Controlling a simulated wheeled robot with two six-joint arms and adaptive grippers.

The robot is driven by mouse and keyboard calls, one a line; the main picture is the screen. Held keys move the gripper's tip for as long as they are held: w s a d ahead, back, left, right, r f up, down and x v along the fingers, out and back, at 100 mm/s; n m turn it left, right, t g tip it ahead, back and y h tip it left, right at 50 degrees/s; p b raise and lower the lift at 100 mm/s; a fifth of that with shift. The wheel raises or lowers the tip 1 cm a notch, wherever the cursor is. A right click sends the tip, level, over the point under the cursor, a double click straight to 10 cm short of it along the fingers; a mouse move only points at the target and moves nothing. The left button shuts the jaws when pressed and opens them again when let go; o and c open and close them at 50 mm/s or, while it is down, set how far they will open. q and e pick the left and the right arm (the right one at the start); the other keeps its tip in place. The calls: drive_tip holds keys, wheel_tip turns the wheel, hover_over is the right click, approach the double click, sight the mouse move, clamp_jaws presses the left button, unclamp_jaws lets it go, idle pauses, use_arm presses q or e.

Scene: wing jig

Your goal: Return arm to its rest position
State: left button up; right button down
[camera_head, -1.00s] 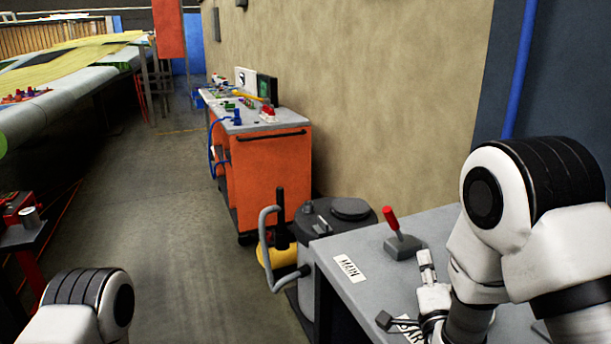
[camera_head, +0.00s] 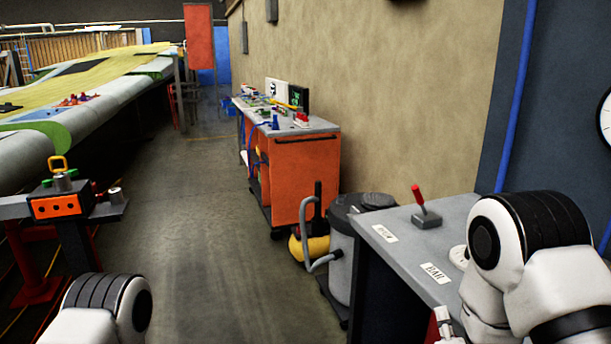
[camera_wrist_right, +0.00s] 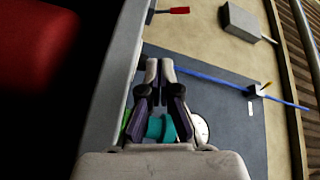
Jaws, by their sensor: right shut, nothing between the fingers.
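My right arm (camera_head: 535,255) is folded at the lower right of the head view, in front of the grey bench. A small part of my right gripper (camera_head: 441,325) shows at the bottom edge, beside the bench front. In the right wrist view, the right gripper (camera_wrist_right: 160,65) has its two fingers side by side and shut, with nothing between them. My left arm (camera_head: 105,308) shows only as a white and black joint at the lower left. The left gripper is out of view.
The grey bench (camera_head: 455,208) carries a red-handled lever (camera_head: 426,215) and two white labels. A grey canister (camera_head: 348,225) stands beside it. An orange cart (camera_head: 300,175) is further back. A red stand with an orange box (camera_head: 55,205) is at left. The middle aisle floor is clear.

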drive_tip(key=s+f+n+g+y+p, duration=0.1)
drive_tip(key=s+f+n+g, duration=0.2)
drive_tip(key=s+f+g, duration=0.55)
drive_tip(key=s+f+n+g+y+p, duration=0.1)
drive_tip(key=s+f+n+g, duration=0.2)
drive_tip(key=s+f, duration=0.95)
drive_tip(key=s+a+f+n+g, duration=0.1)
drive_tip(key=s+f+n+g, duration=0.2)
drive_tip(key=s, duration=0.3)
drive_tip(key=s+a+f+n+g+y, duration=0.1)
drive_tip(key=s+f+n+g, duration=0.2)
drive_tip(key=s+n+g, duration=0.1)
drive_tip(key=shift+s+f+n, duration=0.15)
drive_tip(key=shift+s+n, duration=0.75)
drive_tip(key=shift+n, duration=0.1)
drive_tip(key=shift+a, duration=0.1)
